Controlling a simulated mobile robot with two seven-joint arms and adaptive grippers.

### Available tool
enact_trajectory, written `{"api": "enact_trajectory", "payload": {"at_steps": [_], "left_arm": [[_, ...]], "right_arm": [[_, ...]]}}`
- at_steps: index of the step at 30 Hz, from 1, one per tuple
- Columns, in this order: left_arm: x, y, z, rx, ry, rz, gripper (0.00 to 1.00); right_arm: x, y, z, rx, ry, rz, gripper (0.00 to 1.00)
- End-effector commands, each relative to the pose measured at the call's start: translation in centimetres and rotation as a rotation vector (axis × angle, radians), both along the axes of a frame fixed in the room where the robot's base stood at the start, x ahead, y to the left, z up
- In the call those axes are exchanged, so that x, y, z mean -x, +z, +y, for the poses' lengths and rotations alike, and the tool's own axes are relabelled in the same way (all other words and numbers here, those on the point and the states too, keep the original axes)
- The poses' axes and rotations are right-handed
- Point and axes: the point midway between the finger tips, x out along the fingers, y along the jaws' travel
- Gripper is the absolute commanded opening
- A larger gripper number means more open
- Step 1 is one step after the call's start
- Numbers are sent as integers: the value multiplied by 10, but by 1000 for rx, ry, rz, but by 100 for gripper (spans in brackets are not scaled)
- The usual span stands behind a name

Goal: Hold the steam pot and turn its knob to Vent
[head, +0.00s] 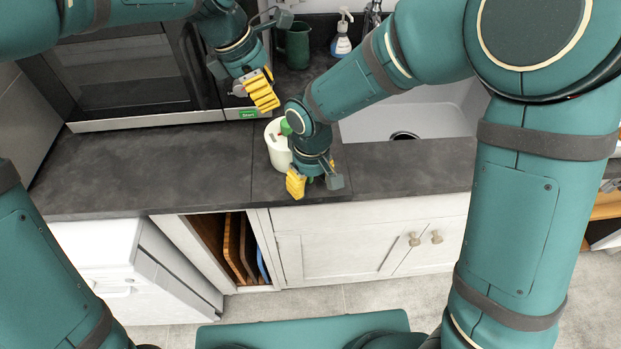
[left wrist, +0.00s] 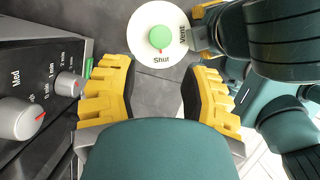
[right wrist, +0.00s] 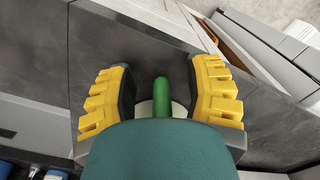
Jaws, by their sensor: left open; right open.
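The steam pot (head: 277,152) is white and stands on the dark counter. In the left wrist view its round white lid (left wrist: 143,38) reads "Shut" and "Vent". The green knob (left wrist: 160,37) has a red mark pointing toward "Shut". My left gripper (head: 262,92) is open and empty above and left of the pot; its fingers (left wrist: 160,75) are apart from the knob. My right gripper (head: 313,181) is open at the pot's front right. In the right wrist view a green handle (right wrist: 162,95) lies between its fingers (right wrist: 163,85). My right arm hides part of the pot.
A microwave (head: 130,75) with dials stands left of the pot. A sink (head: 420,115) is at right. The counter's front left is clear.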

Motion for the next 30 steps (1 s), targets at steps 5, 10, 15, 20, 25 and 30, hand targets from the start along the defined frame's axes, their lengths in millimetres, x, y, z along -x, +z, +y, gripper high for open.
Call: {"api": "enact_trajectory", "payload": {"at_steps": [5,10,15,20,25,30], "left_arm": [[0,0,0,0,0,0,46],[0,0,0,0,0,0,46],[0,0,0,0,0,0,63],[-3,0,-2,-13,-55,-7,65],[-14,2,-7,-61,-286,-30,65],[-26,4,-15,-115,-635,-47,65]], "right_arm": [[0,0,0,0,0,0,51],[0,0,0,0,0,0,1],[0,0,0,0,0,0,0],[0,0,0,0,0,0,0],[0,0,0,0,0,0,0],[0,0,0,0,0,0,0]]}}
